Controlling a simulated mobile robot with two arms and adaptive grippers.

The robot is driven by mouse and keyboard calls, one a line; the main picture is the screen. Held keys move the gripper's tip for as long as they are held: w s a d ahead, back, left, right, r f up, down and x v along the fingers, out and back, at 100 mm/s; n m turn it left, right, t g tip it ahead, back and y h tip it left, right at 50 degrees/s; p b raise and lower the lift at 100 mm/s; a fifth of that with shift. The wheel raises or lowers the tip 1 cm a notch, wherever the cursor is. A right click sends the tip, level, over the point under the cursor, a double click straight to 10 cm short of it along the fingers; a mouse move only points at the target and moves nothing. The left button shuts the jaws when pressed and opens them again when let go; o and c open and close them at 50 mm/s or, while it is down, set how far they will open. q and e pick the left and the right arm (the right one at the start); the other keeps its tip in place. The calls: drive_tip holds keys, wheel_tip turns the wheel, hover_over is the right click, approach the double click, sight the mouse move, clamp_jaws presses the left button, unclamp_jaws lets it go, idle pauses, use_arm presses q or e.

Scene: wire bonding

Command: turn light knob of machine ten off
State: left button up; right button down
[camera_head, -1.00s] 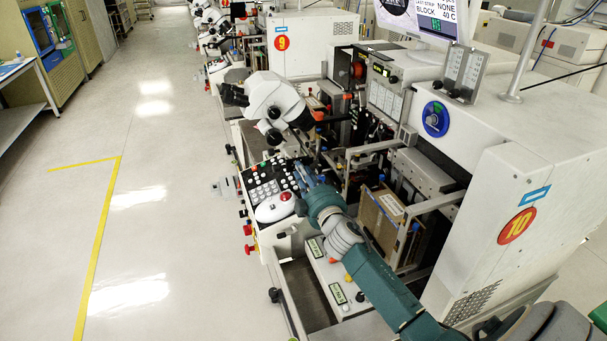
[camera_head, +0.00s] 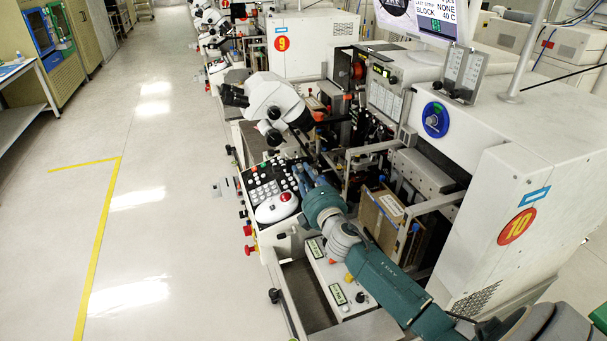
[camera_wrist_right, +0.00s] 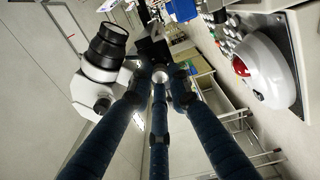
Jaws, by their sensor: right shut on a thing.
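Machine ten (camera_head: 478,235) is the white machine at the right of the head view, with a red round "10" label. My right gripper (camera_head: 309,175) reaches over its front, beside the keypad and below the white microscope (camera_head: 272,100). In the right wrist view its three dark blue fingers (camera_wrist_right: 160,82) come together around a small, pale round piece (camera_wrist_right: 160,76), which looks like the light knob. The fingers are shut on it. In the head view the gripper hides the knob, and its turn position cannot be read. My left gripper is not in view.
A keypad (camera_head: 262,181) and a white trackball unit with a red ball (camera_head: 277,207) sit left of the gripper. The microscope also shows close by in the right wrist view (camera_wrist_right: 92,80). Metal frames (camera_head: 433,203) stand to the right. The floor (camera_head: 165,230) at left is clear.

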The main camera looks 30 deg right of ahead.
drive_tip(key=shift+a+f+n, duration=0.1)
drive_tip(key=shift+a+n, duration=0.05)
drive_tip(key=shift+n, duration=0.45)
drive_tip(key=c, duration=1.6)
unclamp_jaws()
drive_tip(key=shift+c, duration=0.2)
drive_tip(key=v, duration=1.2)
